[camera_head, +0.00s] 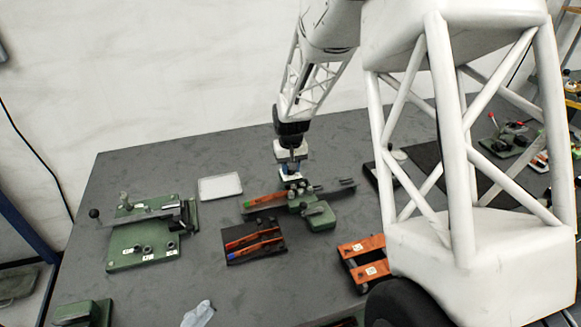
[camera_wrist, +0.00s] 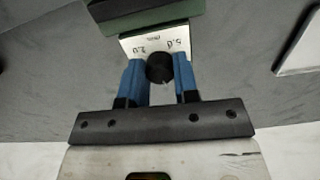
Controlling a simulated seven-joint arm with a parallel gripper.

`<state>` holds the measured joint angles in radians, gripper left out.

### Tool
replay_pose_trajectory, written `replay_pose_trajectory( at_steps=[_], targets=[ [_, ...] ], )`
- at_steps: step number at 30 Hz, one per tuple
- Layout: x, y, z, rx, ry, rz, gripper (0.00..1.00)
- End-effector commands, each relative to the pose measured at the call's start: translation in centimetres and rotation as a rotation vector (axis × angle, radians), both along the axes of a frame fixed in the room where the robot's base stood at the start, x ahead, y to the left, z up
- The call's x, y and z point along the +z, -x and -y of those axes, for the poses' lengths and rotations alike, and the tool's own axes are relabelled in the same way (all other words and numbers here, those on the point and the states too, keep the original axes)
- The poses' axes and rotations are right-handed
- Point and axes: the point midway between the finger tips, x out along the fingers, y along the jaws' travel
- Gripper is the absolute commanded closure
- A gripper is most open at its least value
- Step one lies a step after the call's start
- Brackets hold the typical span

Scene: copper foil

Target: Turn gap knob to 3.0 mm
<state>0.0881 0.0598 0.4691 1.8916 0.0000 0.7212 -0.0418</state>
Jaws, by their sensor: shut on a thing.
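The gap knob (camera_wrist: 160,68) is a round black knob on a white scale plate (camera_wrist: 150,42) with small printed numbers. One number at the left looks like 2.0; the one at the right is tilted and hard to read. My gripper (camera_wrist: 160,78) has its two blue fingers shut on the knob, one on each side. The knob's pointer setting cannot be made out. In the head view my gripper (camera_head: 291,169) reaches down at the back of the green fixture (camera_head: 320,217), where the knob itself is hidden.
A larger green fixture (camera_head: 142,245) with a lever stands at the left. A white tray (camera_head: 220,187) lies left of my gripper. A black tray with orange strips (camera_head: 255,241) and an orange-and-black rack (camera_head: 362,259) lie in front. Bare grey table separates them.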

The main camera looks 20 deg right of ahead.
Motion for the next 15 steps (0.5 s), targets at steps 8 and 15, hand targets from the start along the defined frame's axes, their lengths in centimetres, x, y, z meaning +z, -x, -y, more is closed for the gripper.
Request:
replay_pose_trajectory(
  at_steps=[8, 15],
  targets=[
    [0.14, 0.0, 0.01, -0.261, 0.0, 0.001, 0.95],
    [0.1, 0.01, -0.02, -0.489, 0.0, 0.0, 0.95]
  ],
)
